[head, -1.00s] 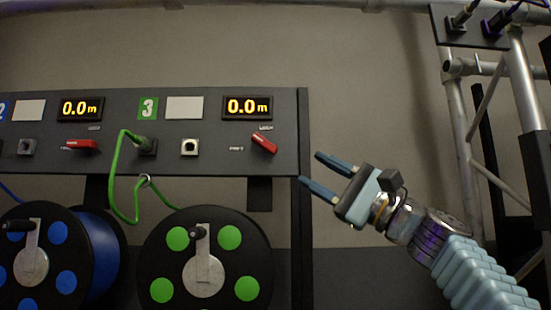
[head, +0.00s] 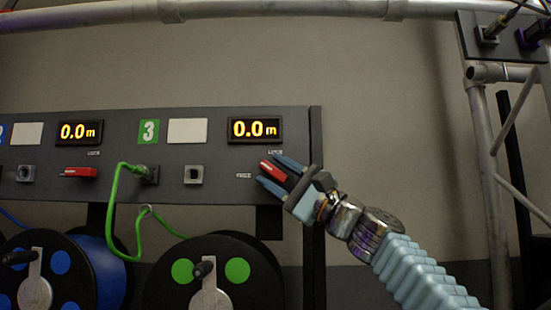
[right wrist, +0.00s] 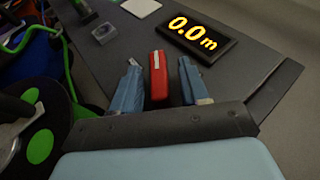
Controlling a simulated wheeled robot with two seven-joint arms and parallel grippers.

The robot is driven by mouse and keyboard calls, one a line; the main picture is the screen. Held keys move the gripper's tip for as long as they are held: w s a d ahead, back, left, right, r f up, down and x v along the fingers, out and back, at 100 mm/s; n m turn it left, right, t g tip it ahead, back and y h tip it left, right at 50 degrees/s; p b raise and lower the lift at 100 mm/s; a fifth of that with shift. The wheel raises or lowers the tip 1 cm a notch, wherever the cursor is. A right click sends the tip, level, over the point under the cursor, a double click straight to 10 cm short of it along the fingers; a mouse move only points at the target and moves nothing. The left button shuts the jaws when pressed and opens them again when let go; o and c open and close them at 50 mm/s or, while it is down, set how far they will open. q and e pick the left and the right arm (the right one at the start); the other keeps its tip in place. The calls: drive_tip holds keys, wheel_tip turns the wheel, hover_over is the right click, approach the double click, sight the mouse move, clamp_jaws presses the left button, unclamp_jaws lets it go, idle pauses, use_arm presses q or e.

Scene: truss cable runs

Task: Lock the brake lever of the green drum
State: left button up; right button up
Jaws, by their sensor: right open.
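The red brake lever (head: 272,170) of the green drum sits on the dark panel below the right 0.0 m display, tilted between the "FREE" and "LOCK" labels. The green drum (head: 210,272) hangs below it, marked with green dots. My right gripper (head: 275,174) is open, with its blue fingers on either side of the lever. In the right wrist view the lever (right wrist: 159,78) stands between the two fingers (right wrist: 158,88), with a gap on both sides. My left gripper is not in view.
A second red lever (head: 79,172) belongs to the blue drum (head: 98,270) at left. A green cable (head: 113,205) loops from a socket on the panel (head: 60,190). A metal truss (head: 480,140) stands at right; the wall between is clear.

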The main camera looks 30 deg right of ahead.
drive_tip(key=shift+w+a+r, duration=0.1)
drive_tip(key=shift+w, duration=0.15)
clamp_jaws()
drive_tip(key=shift+a+f+m+t+b, duration=0.1)
drive_tip(key=shift+f+m+t+b, duration=0.25)
drive_tip(key=shift+b, duration=0.8)
drive_tip(key=shift+r+m+t+b, duration=0.2)
drive_tip(key=shift+m+t+b, duration=0.05)
drive_tip(key=shift+t+b, duration=0.2)
drive_tip(key=shift+r, duration=0.1)
